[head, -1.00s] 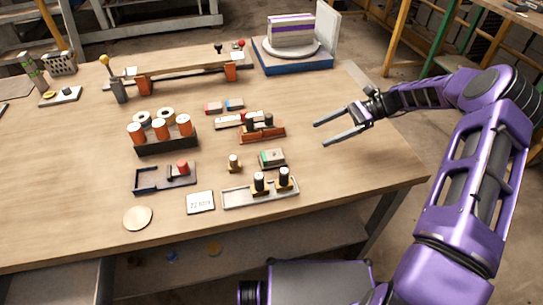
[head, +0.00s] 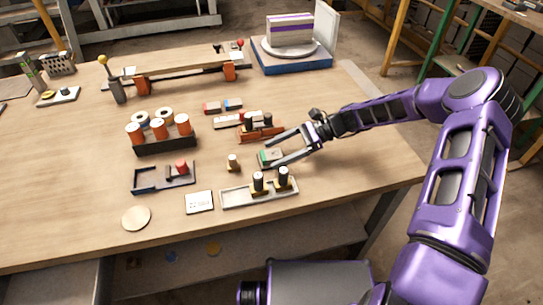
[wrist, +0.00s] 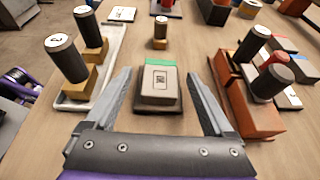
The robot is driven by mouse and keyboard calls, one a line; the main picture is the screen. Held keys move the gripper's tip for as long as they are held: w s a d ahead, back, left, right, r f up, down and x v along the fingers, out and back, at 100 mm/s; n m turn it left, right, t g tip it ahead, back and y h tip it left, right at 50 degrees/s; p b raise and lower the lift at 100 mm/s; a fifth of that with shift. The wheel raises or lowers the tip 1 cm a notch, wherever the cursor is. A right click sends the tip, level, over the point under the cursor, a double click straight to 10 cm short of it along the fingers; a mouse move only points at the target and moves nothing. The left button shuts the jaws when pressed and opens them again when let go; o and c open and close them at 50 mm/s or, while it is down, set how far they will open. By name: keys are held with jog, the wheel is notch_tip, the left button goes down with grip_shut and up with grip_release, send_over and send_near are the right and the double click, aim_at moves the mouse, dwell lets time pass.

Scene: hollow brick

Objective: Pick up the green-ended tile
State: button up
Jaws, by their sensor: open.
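The green-ended tile (head: 270,157) lies on the table between the grey tray and the orange block. In the wrist view the tile (wrist: 159,84) is a grey block with a dark marking on top and a green far end, sitting on a dark base. My gripper (head: 268,153) is open, with one finger on each side of the tile. In the wrist view the fingers of my gripper (wrist: 161,90) flank the tile with gaps on both sides. I cannot tell the exact height of the fingertips above the table.
An orange block (head: 259,136) with black cylinders stands on the other. A small brass-based peg (head: 233,163) stands beyond the fingertips. Bare table (head: 340,170) lies to the right.

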jog(key=shift+a+f, duration=0.1)
jog(key=shift+a, duration=0.05)
grip_shut()
dwell(0.4)
